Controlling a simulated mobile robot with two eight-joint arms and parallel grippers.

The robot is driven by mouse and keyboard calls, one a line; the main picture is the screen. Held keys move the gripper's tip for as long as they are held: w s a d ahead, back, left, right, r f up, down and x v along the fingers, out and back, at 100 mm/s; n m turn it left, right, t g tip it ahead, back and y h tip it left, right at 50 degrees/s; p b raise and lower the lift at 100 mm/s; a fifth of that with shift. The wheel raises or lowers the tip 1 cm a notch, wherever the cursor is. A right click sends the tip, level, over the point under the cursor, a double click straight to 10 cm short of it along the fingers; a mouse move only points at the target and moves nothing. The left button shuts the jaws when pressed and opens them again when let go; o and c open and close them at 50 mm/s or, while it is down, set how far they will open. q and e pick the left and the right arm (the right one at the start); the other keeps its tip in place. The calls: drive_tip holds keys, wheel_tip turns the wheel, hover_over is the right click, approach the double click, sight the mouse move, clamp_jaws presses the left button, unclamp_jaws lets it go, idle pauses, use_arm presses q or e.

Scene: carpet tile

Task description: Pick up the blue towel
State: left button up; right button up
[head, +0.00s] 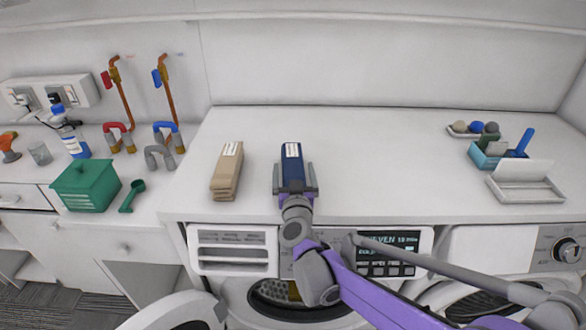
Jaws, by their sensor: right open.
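The blue towel (291,152) is a folded dark blue bundle with a white label on its far end. It lies on the white countertop (380,150), near the middle of the head view. My right gripper (293,174) is over the near end of the towel, with one finger on each side. Its jaws are open, and I cannot tell whether the fingers touch the cloth. The gripper hides the towel's near end. My left gripper is not in view.
A tan folded towel (227,172) lies just left of the blue one. A green box (86,186) and green scoop (132,196) are farther left. A blue caddy (486,156) and a white tray (525,189) stand at right. The counter between is clear. Washing machines are below.

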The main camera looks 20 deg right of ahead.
drive_tip(key=shift+w, duration=0.4)
drive_tip(key=shift+s, duration=0.1)
drive_tip(key=shift+c, duration=0.3)
clamp_jaws()
